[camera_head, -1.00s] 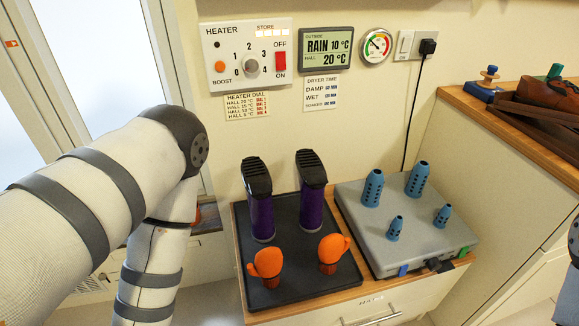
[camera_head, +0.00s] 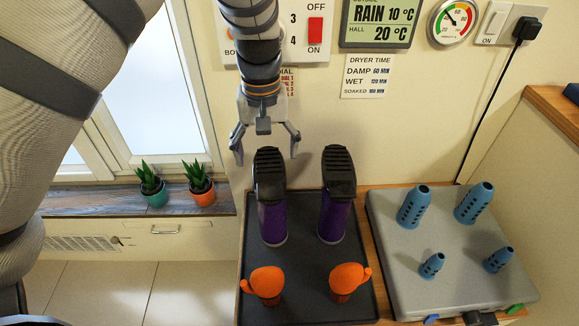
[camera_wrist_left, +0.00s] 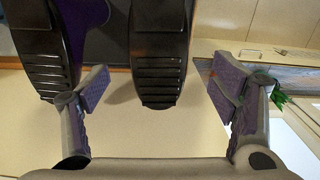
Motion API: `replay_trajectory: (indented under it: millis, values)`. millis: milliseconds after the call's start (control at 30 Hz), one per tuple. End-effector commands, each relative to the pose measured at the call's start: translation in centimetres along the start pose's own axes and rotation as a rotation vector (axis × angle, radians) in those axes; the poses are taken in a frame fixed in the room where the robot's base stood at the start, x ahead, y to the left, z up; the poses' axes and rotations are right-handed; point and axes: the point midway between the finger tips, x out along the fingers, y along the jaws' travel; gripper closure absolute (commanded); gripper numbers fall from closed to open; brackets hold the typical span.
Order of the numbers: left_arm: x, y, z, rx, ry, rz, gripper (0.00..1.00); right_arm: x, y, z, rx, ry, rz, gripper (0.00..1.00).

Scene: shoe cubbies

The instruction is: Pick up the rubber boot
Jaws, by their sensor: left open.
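Two purple rubber boots with black soles stand upside down, soles up, on a dark tray (camera_head: 302,285). In the head view, my left gripper (camera_head: 266,154) is open and empty, pointing down. It is above and behind the left boot (camera_head: 273,218); the right boot (camera_head: 334,215) stands beside it. In the left wrist view, the sole of the left boot (camera_wrist_left: 158,55) lies ahead between the spread fingers (camera_wrist_left: 160,88), with no visible contact. The right boot (camera_wrist_left: 42,60) shows at the left edge of that view. My right gripper is not in view.
Two orange mittens (camera_head: 266,283) (camera_head: 347,280) stand in front of the boots. A grey dryer box (camera_head: 455,260) with several blue pegs is to the right. The wall with the heater panel (camera_head: 312,55) is close behind. Potted plants (camera_head: 201,195) stand on the left sill.

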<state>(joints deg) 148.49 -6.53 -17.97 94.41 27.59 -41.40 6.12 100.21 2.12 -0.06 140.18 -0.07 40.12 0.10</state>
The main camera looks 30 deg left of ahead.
Motion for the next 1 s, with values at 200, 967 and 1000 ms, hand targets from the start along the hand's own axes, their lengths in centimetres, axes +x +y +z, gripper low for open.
replay_trajectory:
  millis: [200,967,1000]
  values:
    - [3.5,-0.1,0.2,0.0,-0.007,-0.005,0.2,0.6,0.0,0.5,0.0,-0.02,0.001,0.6]
    - [12.2,0.1,0.6,0.001,0.0,-0.001,0.2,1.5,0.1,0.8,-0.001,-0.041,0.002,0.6]
    - [12.2,0.1,0.6,0.001,0.0,-0.001,0.27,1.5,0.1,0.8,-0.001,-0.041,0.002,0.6]
